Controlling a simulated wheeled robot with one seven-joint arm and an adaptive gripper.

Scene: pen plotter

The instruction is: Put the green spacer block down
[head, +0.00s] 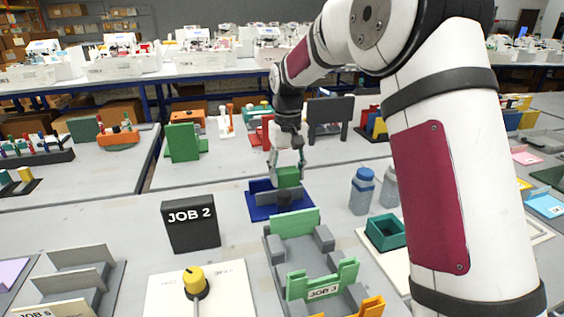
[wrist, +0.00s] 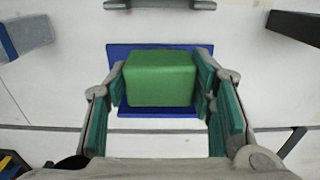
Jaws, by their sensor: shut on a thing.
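The green spacer block (head: 287,175) is held between the fingers of my gripper (head: 287,165) in the head view. In the wrist view the green block (wrist: 161,78) sits between the teal pads of my gripper (wrist: 162,85), which is shut on it. Below it is a blue base (head: 262,212) with low raised walls, which also shows around the block in the wrist view (wrist: 158,111). The block appears over the back of this base. I cannot tell whether it touches the base.
A black JOB 2 sign (head: 190,224) stands to the left, and a grey tray with green ends (head: 292,248) lies in front. Bottles with blue and grey caps (head: 362,190) and a teal open box (head: 388,234) stand to the right. A green stand (head: 184,142) is behind left.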

